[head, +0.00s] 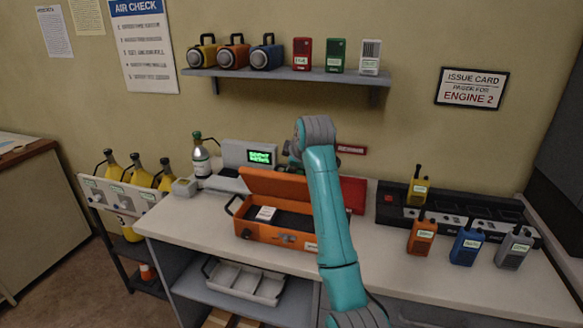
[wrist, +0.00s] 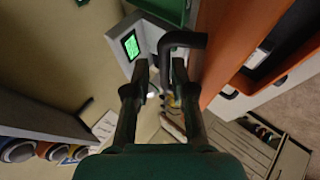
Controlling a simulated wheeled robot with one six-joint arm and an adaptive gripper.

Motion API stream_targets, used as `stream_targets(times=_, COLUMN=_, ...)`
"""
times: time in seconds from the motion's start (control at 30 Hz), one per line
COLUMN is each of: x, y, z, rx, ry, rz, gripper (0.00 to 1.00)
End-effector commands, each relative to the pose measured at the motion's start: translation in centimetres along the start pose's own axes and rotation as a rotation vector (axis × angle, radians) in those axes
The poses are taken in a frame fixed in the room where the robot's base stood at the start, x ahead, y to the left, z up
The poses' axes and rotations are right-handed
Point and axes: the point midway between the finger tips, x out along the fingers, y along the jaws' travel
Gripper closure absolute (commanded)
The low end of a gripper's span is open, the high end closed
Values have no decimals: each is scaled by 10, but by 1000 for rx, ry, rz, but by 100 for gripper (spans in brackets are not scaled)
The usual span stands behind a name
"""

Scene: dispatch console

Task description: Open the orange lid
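The orange case (head: 268,231) sits on the desk. Its orange lid (head: 275,187) stands raised along the back edge, and the dark interior with a white card (head: 266,213) shows. My gripper is mostly hidden behind the arm in the head view. In the wrist view my gripper (wrist: 160,78) is open with nothing between its fingers. An orange surface (wrist: 232,45) and a black bar (wrist: 184,40) lie just right of the fingers.
Behind the case is a console with a green display (head: 260,157); a bottle (head: 201,160) stands left of it. A charger rack (head: 450,215) with several radios is at the right. A shelf (head: 280,76) with lamps and boxes hangs above.

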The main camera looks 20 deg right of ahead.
Motion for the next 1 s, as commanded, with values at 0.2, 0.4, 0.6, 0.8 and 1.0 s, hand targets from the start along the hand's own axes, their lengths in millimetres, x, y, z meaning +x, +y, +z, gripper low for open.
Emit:
stream_targets(times=0.2, x=-13, y=5, z=0, rx=0, ry=1, rz=2, gripper=77)
stream_targets(times=0.4, x=-24, y=8, z=0, rx=0, ry=0, rz=1, gripper=77)
stream_targets(times=0.6, x=-36, y=12, z=0, rx=0, ry=1, rz=1, gripper=77)
stream_targets(times=0.8, x=-47, y=15, z=1, rx=0, ry=0, rz=1, gripper=77)
stream_targets(times=1.0, x=-58, y=18, z=1, rx=0, ry=0, rz=1, gripper=77)
